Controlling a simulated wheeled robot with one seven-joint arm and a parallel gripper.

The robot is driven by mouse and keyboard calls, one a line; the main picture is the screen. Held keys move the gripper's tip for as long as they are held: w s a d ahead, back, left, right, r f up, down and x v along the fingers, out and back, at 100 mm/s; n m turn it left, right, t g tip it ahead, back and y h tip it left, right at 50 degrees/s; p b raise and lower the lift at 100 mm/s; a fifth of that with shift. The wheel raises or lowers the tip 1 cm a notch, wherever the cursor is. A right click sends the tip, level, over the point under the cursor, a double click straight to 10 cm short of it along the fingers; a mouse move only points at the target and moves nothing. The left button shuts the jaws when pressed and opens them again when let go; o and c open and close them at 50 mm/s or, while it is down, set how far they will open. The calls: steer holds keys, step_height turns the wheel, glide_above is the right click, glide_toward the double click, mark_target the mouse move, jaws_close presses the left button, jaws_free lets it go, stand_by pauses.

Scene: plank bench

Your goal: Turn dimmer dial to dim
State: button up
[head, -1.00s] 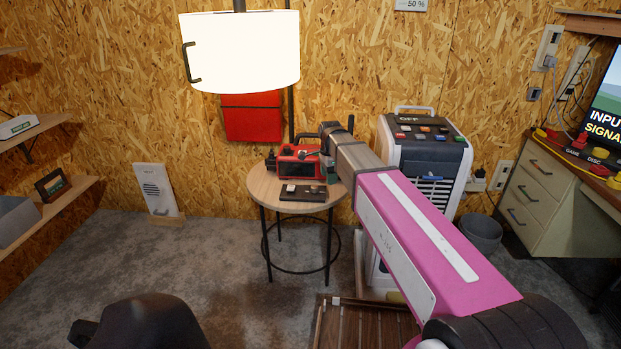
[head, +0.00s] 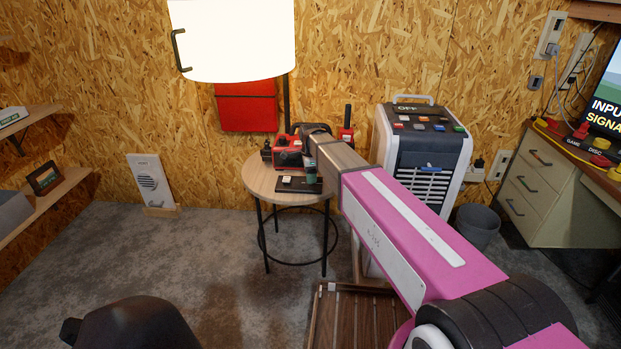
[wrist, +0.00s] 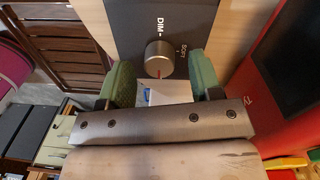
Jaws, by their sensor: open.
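The dimmer dial (wrist: 158,60) is a round metallic knob on a dark plate (wrist: 205,12) in the wrist view. Its red mark is at its lower edge, facing my gripper. The "DIM" label is above the knob and "SOFT" is to its right. My gripper (wrist: 161,82) is open, with green finger pads left and right of the knob's lower side; I cannot tell whether they touch it. In the head view the dark plate (head: 290,186) lies on the round table (head: 258,182), and a green finger shows at its right end. The knob is hidden there.
A red device (head: 288,158) stands on the table behind the plate. A lit lamp shade (head: 235,40) hangs above. A slatted wooden piece (head: 355,318) lies below my arm.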

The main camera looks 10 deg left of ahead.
steer(key=shift+f, duration=0.65)
steer(key=c, duration=0.9)
steer(key=shift+c, duration=0.2)
